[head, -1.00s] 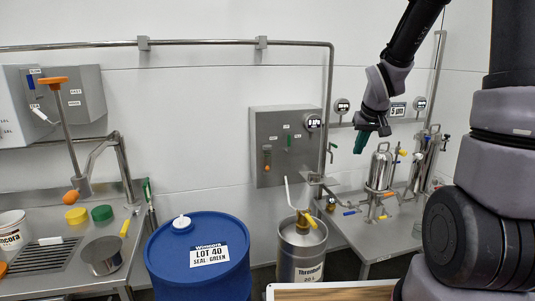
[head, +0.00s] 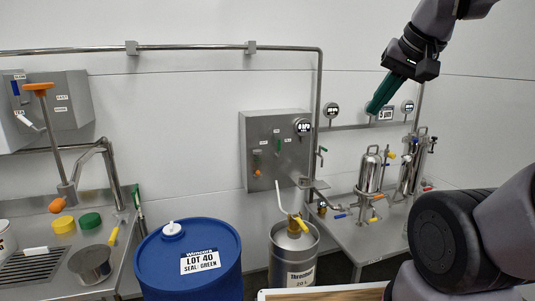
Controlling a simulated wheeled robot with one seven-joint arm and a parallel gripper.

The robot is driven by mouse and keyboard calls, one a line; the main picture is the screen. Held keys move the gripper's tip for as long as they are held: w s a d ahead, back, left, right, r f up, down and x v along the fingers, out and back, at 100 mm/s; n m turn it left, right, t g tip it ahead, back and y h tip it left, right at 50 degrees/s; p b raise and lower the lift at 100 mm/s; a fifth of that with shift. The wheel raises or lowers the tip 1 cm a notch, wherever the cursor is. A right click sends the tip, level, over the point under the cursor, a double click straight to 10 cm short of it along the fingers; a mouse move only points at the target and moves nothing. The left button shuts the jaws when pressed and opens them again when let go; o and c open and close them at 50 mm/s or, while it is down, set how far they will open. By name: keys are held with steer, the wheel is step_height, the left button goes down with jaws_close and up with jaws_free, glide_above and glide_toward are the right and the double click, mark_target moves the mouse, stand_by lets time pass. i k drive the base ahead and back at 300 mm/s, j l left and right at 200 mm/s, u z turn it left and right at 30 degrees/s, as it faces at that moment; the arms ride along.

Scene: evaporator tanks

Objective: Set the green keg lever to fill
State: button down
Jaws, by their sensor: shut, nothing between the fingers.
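A steel wall panel (head: 247,160) hangs behind the keg. It has a small green lever (head: 278,145) near its middle and an orange lever (head: 256,164) to the left of it. Small labels sit around the levers, too small to read. The green lever looks upright. The steel keg (head: 290,262) stands on the floor below the panel, with a yellow fitting and a pale pipe on top. My gripper (head: 372,110) has green fingers, which are shut and empty. It is up and to the right of the panel, apart from it, and points down-left.
A blue drum (head: 190,275) stands left of the keg. A steel bench (head: 375,238) with canisters and valves is at right. A sink counter (head: 30,225) is at left. A pipe (head: 319,110) runs down right of the panel. A wooden-edged surface (head: 325,294) is at the bottom.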

mark_target(279, 140)
steer(key=i+l, duration=0.65)
steer(key=l, duration=0.3)
